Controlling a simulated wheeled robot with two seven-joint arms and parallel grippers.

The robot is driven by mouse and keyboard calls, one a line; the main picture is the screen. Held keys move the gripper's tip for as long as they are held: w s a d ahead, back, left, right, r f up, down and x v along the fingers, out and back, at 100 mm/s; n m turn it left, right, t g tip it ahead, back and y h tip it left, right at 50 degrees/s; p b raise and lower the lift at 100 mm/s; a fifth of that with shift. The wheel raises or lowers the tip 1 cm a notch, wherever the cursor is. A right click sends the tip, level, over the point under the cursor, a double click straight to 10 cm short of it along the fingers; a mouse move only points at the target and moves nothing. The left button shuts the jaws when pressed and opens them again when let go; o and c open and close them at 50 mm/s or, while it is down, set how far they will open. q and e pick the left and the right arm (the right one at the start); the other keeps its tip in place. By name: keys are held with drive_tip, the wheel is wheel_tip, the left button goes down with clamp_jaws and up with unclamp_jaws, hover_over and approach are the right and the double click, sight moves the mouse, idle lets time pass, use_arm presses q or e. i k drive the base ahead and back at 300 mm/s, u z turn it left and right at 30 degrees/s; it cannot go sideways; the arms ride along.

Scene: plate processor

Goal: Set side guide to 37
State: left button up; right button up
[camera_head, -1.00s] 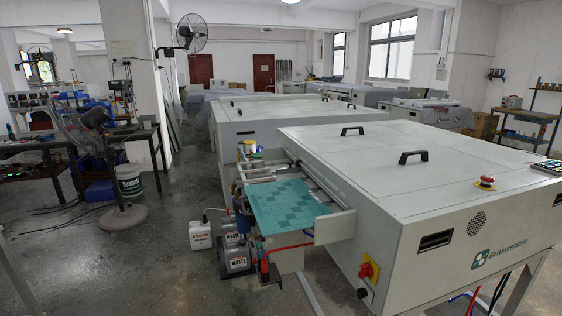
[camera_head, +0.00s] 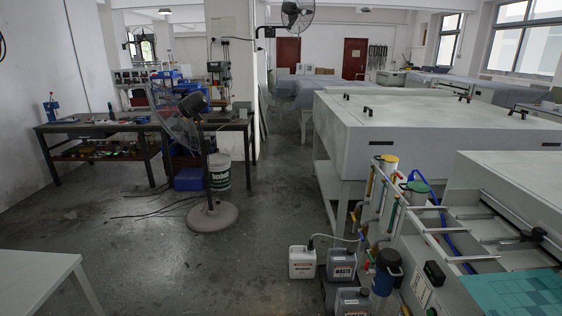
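The near plate processor (camera_head: 515,180) stands at the right edge, only partly in view. A teal checkered plate (camera_head: 515,293) lies on its feed side at the lower right corner. A dark clamp-like part (camera_head: 533,237) sits on a rail across the feed opening. It may be the side guide, but I cannot tell, and no scale or number is readable. A small black display box (camera_head: 433,273) is on the machine's near side. Neither of my grippers is in view.
White and grey waste canisters (camera_head: 302,262) stand on the floor beside the machine. A pedestal fan (camera_head: 212,214) and a workbench (camera_head: 100,130) are at the left. A white table (camera_head: 35,275) is at the lower left. The floor between is clear.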

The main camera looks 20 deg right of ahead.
sight(536, 234)
drive_tip(key=i, duration=1.9)
drive_tip(key=z, duration=2.55)
